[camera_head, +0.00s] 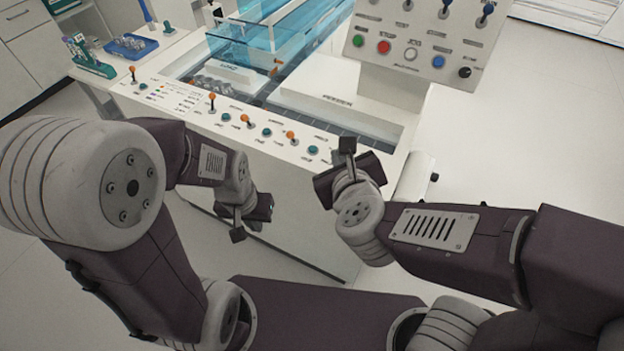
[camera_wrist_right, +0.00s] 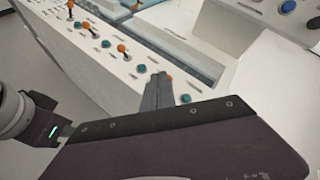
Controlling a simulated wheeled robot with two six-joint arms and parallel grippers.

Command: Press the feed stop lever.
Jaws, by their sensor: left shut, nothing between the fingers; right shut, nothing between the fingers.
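Several orange-tipped levers stand along the console's sloped front strip; the labels are too small to read, so I cannot tell which is the feed stop lever. My left gripper (camera_head: 238,235) is shut and empty, low before the console's front face.
Teal knobs (camera_head: 312,150) sit between the levers. An upright panel (camera_head: 400,62) with coloured buttons and blue-tipped switches rises behind my right gripper. A clear blue cover (camera_head: 262,42) stands over the track. A blue tray (camera_head: 131,46) and green rack (camera_head: 90,64) lie at left.

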